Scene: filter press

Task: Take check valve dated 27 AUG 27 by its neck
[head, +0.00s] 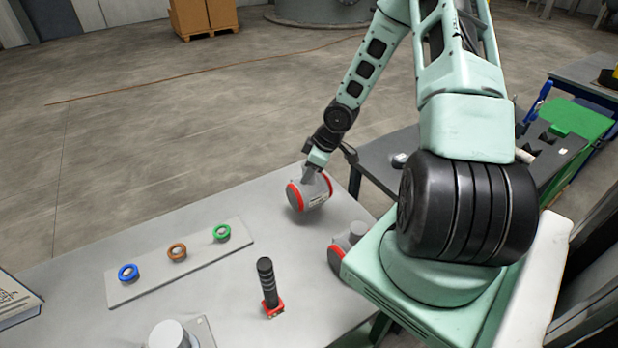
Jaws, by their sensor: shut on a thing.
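A grey check valve with a red ring at its end (317,197) lies on its side at the far right part of the grey table. A small pale label shows on its side, too small to read. My gripper (313,172) comes down from above and is shut on the neck of this valve. I cannot tell whether the valve touches the table. A second grey valve with a red ring (343,250) is nearer, partly hidden by my own arm base. Its date does not show.
A flat plate (120,292) on the table (60,262) carries a blue, an orange and a green ring. A black-handled tool with a red base (267,285) stands in front. A grey cylinder (168,335) is at the near edge, and a book (15,300) at the left.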

